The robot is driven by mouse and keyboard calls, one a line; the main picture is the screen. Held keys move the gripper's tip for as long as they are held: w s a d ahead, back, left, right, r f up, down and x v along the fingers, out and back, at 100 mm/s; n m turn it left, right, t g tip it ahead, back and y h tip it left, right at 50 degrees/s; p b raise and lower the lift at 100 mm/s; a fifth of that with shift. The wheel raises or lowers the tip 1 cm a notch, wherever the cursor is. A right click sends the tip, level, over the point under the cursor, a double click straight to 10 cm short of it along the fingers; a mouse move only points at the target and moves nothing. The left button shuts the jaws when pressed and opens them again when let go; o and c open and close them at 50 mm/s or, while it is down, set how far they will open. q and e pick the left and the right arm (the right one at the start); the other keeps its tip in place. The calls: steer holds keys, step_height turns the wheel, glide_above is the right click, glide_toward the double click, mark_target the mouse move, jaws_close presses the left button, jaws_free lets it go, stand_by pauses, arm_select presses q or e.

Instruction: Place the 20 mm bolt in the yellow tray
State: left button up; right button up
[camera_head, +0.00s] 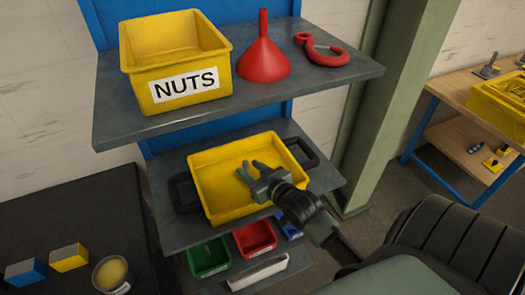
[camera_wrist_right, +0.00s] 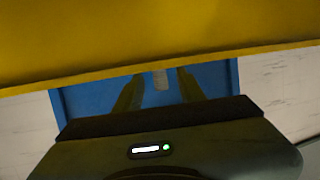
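The yellow tray (camera_head: 208,207) with black side handles sits on the middle shelf in the head view. My right gripper (camera_head: 250,168) is over the tray, its fingers apart. The right wrist view shows the two fingers (camera_wrist_right: 158,92) spread, with a small grey piece (camera_wrist_right: 160,80) between them and a gap on each side. I cannot tell whether this piece is the 20 mm bolt, and no bolt shows clearly elsewhere. A yellow surface (camera_wrist_right: 150,35) fills the top of that view. My left gripper is not in view.
Above is a shelf with a yellow NUTS bin (camera_head: 170,55), a red funnel (camera_head: 263,55) and a red hook (camera_head: 325,52). Green (camera_head: 208,258) and red (camera_head: 255,238) bins stand below. A dark table (camera_head: 80,220) is at left, a wooden workbench (camera_head: 450,90) at right.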

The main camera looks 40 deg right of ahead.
steer(key=b+v, duration=0.1)
steer(key=v, duration=0.8)
